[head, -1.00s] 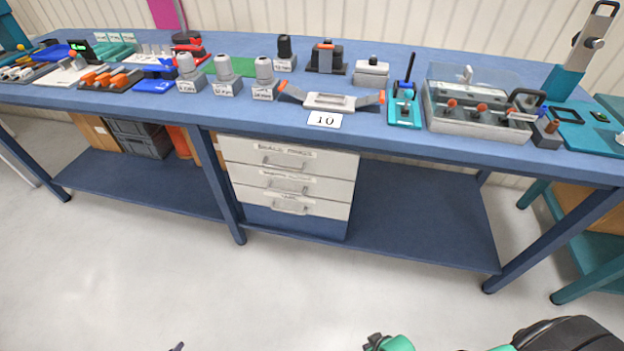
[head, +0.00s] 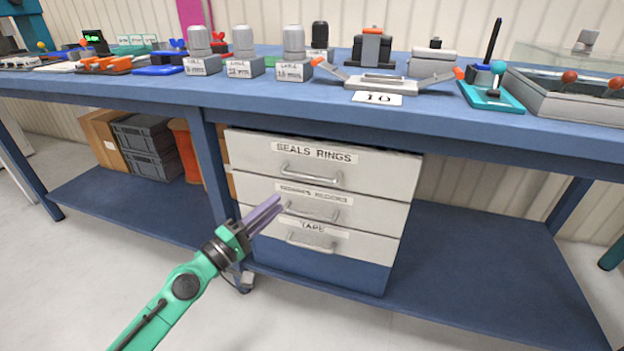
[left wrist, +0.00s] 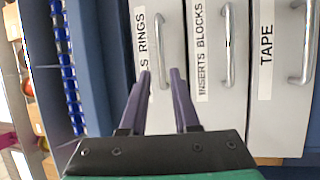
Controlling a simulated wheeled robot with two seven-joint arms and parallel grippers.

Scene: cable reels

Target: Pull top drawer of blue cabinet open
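The blue cabinet (head: 320,272) has a blue body and three white drawer fronts, and stands under the blue workbench. Its top drawer (head: 385,172), labelled SEALS RINGS, is closed; its metal handle (head: 311,178) is free. In the left wrist view the top drawer's handle (left wrist: 163,50) lies ahead, beyond the fingers. My left gripper (head: 276,205) is in front of the cabinet, at about the height of the middle drawer in the head view. In the left wrist view its two purple fingers (left wrist: 161,76) are apart with nothing between them. My right gripper is not in view.
The middle drawer (head: 387,212) and the TAPE drawer (head: 380,244) are closed. A bench leg (head: 208,150) stands left of the cabinet. Grey crates (head: 150,165) sit on the lower shelf (head: 120,208). The shelf right of the cabinet is bare.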

